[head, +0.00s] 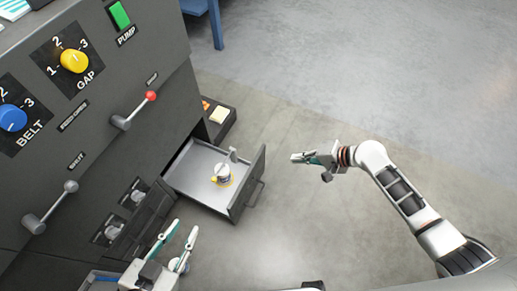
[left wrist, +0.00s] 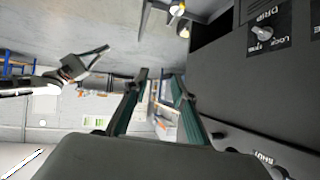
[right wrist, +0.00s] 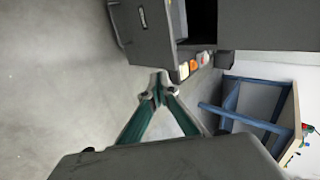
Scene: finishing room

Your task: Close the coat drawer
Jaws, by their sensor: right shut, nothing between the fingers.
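A grey drawer (head: 200,184) stands pulled out of the machine's side in the head view. I cannot read a label on it. It holds a small metal piece with a yellow ring (head: 221,174).
The dark machine (head: 130,75) fills the left, with a yellow gap knob (head: 74,61), a blue belt knob (head: 12,117) and levers. A dark bin (head: 222,121) with small coloured items stands behind the drawer. Blue shelving (right wrist: 245,100) shows in the right wrist view. The floor on the right is clear.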

